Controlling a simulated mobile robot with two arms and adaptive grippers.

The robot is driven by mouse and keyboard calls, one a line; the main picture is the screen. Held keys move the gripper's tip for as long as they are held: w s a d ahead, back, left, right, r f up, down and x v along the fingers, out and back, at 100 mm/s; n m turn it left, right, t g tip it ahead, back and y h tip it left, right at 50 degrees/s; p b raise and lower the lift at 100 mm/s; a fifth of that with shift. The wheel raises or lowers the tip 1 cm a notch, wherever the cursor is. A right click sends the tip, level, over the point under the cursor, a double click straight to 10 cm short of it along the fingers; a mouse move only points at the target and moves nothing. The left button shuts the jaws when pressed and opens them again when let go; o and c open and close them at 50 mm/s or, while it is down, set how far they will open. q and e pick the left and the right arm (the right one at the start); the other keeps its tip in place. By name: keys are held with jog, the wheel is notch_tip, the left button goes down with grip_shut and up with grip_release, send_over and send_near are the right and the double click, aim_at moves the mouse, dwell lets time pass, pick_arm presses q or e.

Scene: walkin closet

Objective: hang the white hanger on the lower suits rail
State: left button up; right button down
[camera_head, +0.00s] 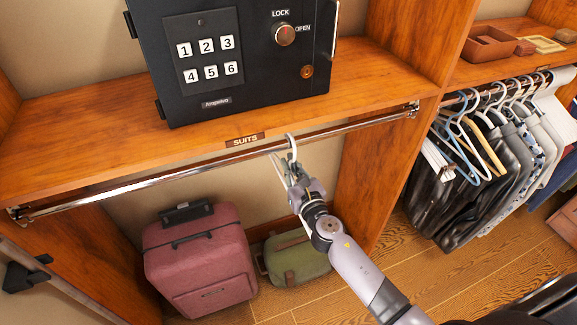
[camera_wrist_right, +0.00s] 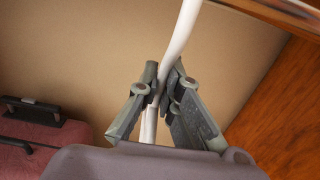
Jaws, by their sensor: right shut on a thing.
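The suits rail (camera_head: 170,178) is a chrome bar below the shelf with the SUITS label (camera_head: 245,141). My right gripper (camera_head: 293,180) is just below the rail, right of its middle. It is shut on the white hanger (camera_head: 292,147), whose hook rises to the rail and overlaps it in the head view. I cannot tell whether the hook rests on the rail. In the right wrist view the gripper (camera_wrist_right: 158,90) pinches the hanger's white rod (camera_wrist_right: 180,35), and the rail (camera_wrist_right: 300,10) crosses the top right corner. My left gripper is not in view.
A black safe (camera_head: 240,55) stands on the wooden shelf (camera_head: 75,130). A red suitcase (camera_head: 200,260) and a green bag (camera_head: 297,258) are on the floor below. Clothes on hangers (camera_head: 500,140) fill the bay at right, beyond the wooden divider (camera_head: 375,180). The rail is otherwise bare.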

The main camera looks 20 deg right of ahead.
jog(key=c, duration=1.7)
grip_release()
jog(key=s, duration=1.1)
jog(key=shift+s+d, duration=0.2)
jog(key=shift+d, duration=0.05)
jog(key=shift+s, duration=0.3)
jog(key=s+d+f+m+g+h, duration=0.25)
jog(key=s+d+m+g, duration=0.2)
jog(key=m, duration=0.75)
jog(key=s+d+f+m+g+h, duration=0.1)
jog(key=s+d+m+g+h, duration=0.3)
jog(key=m, duration=0.8)
jog(key=s+a+f+m+g+y, duration=0.25)
jog(key=s+a+m, duration=0.2)
jog(key=s, duration=0.25)
jog(key=s+a+f+m+g+y, duration=0.2)
jog(key=s+a+m+g+y, duration=0.2)
jog(key=s+m, duration=0.25)
notch_tip(320, 180, down, 26)
jog(key=s, duration=0.2)
jog(key=s+d+f+n+g, duration=0.1)
jog(key=s+d+f+g, duration=0.1)
jog(key=s+f, duration=1.4)
jog(key=shift+s+d+h, duration=0.3)
jog(key=shift+s+d, duration=0.05)
